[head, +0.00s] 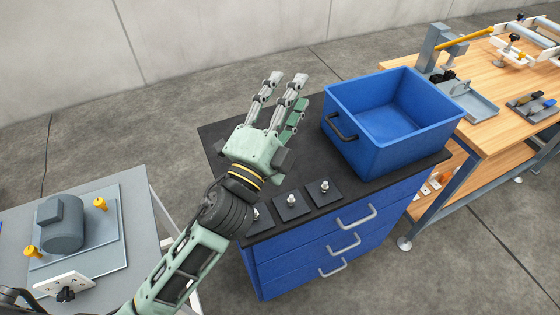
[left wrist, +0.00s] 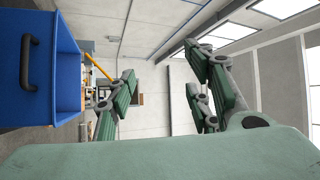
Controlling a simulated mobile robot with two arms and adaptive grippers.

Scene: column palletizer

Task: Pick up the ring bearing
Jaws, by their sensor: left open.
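My left gripper (head: 285,88) is open and empty above the black top of the blue drawer cabinet (head: 226,143), its fingers pointing toward the back. Its spread fingers also show in the left wrist view (left wrist: 160,66), with nothing between them. I cannot make out a ring bearing in either view. Three dark square plates with small upright metal posts lie along the cabinet's front edge: a right one (head: 324,188), a middle one (head: 292,202) and a left one partly hidden behind my wrist. My right gripper is not in view.
An empty-looking blue bin (head: 371,148) stands right of my gripper and also shows in the left wrist view (left wrist: 55,100). A wooden workbench (head: 483,72) with fixtures is at right. A grey table (head: 145,199) with a motor-like part (head: 62,227) is at left.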

